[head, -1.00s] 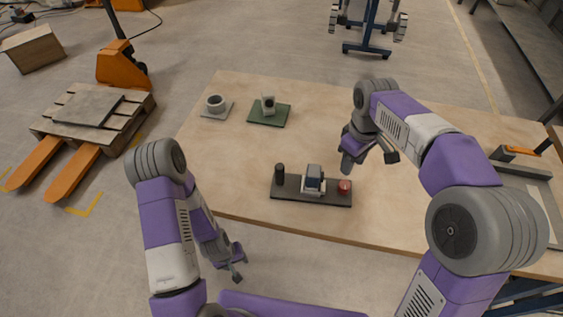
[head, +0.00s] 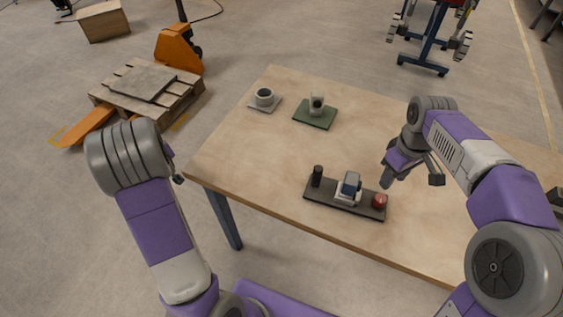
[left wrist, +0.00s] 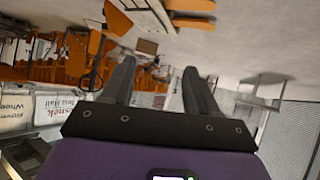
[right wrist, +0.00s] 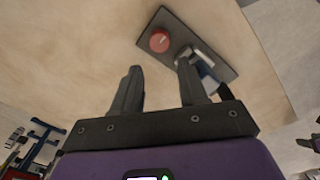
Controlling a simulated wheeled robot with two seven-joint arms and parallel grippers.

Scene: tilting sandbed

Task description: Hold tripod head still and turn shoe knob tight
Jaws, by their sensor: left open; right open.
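A dark board (head: 333,203) lies near the table's front edge. It bears a black upright post (head: 317,176) at its left, the blue-grey and white tripod head (head: 349,188) in the middle and a red knob (head: 380,200) at its right end. My right gripper (head: 412,180) is open and empty, to the right of and apart from the knob. In the right wrist view the knob (right wrist: 160,40) is beyond the open fingers, and one finger partly covers the tripod head (right wrist: 205,68). My left gripper (left wrist: 159,67) is open and empty, off the table's left side, mostly hidden behind my arm in the head view.
A cup-like part on a grey plate (head: 264,98) and a grey-white piece on a green plate (head: 314,114) stand at the table's back left. Bare table top (head: 250,170) lies left of the board. A pallet (head: 150,90) stands on the floor beyond.

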